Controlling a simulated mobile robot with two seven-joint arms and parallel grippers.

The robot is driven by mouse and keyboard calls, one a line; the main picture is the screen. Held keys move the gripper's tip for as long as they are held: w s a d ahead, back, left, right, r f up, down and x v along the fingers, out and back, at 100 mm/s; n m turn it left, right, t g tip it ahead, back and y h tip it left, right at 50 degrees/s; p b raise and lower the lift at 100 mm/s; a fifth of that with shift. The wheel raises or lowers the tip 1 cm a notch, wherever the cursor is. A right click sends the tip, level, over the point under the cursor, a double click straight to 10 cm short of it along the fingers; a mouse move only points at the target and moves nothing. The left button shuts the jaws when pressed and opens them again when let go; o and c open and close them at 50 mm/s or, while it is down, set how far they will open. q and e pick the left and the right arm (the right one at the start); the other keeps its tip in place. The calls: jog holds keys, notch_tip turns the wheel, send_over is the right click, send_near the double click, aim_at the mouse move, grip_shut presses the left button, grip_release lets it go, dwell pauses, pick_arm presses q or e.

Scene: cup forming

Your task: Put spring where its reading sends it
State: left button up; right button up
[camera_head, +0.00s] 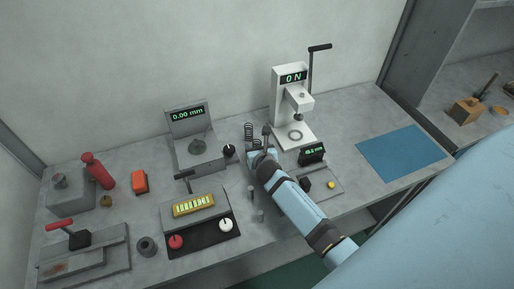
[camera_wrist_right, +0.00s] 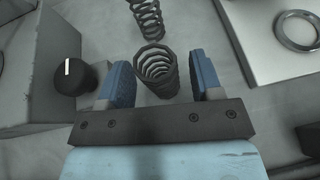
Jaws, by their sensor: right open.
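Two dark coil springs show in the right wrist view. One spring (camera_wrist_right: 155,68) stands between the fingers of my right gripper (camera_wrist_right: 160,85), with gaps visible on both sides. The other spring (camera_wrist_right: 147,16) is just beyond it. In the head view a dark spring (camera_head: 249,131) shows just beyond my right gripper (camera_head: 258,150), which is open and low over the bench. The gripper partly hides the nearer spring there. A white force press (camera_head: 290,90) reads 0 N. A grey gauge (camera_head: 187,120) reads 0.00 mm. My left gripper is out of view.
A small millimetre display (camera_head: 312,153) stands right of my right arm. A blue mat (camera_head: 404,152) lies clear at the right. A console with red (camera_head: 176,242) and white knobs is at the left. A red bottle (camera_head: 97,171) and orange block (camera_head: 139,182) stand further left.

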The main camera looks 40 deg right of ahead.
jog(key=v, duration=1.1)
jog(key=shift+s, duration=0.25)
